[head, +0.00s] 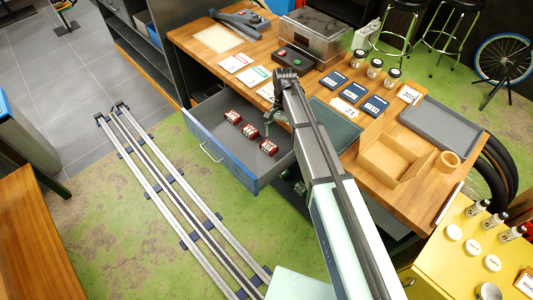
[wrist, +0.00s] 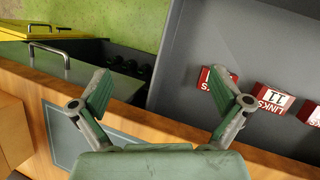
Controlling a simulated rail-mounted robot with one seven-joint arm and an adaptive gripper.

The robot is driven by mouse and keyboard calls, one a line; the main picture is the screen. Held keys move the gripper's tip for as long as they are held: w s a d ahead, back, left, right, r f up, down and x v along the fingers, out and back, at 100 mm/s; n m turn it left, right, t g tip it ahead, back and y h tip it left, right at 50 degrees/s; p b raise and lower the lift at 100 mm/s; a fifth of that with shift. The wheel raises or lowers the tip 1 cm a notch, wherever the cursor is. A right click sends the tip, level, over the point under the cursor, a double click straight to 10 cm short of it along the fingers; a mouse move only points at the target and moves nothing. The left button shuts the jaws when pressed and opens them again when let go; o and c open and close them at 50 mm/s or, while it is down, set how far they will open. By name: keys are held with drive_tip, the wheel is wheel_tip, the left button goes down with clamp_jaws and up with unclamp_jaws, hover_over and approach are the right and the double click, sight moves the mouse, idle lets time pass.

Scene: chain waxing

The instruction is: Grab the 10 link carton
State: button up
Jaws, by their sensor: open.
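Three red cartons lie in a row in the open drawer (head: 215,120): a far-left one (head: 233,117), a middle one (head: 249,131) and a near-right one (head: 268,147). In the wrist view the middle carton (wrist: 272,98) reads "LINKS 11". The left carton (wrist: 204,78) is partly hidden behind a finger, and the right carton (wrist: 309,112) is cut by the frame edge; I cannot read either number, so I cannot tell which is the 10 link carton. My gripper (wrist: 158,85) is open and empty, its fingers wide apart, above the drawer's edge beside the cartons.
The wooden workbench (head: 345,168) above the drawer holds cards, jars, an open cardboard box (head: 390,165) and a grey tray (head: 440,125). The drawer's walls surround the cartons. A yellow cart (head: 440,262) stands at the lower right.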

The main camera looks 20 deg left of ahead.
sight(269, 145)
drive_tip(key=w+a+m+t+y+b, duration=0.2)
drive_tip(key=w+a+t+b, duration=0.4)
drive_tip(key=b, duration=0.7)
drive_tip(key=shift+g, duration=0.6)
drive_tip(key=f+p, duration=0.1)
drive_tip(key=f, duration=0.4)
drive_tip(key=f+p, duration=0.1)
drive_tip(key=f, duration=0.5)
drive_tip(key=a+f, duration=0.1)
drive_tip(key=f, duration=0.5)
drive_tip(key=shift+w+a+f+p, duration=0.1)
drive_tip(key=shift+w+f+p, duration=0.1)
drive_tip(key=shift+p, duration=0.2)
drive_tip(key=shift+r, duration=0.1)
drive_tip(key=c, duration=1)
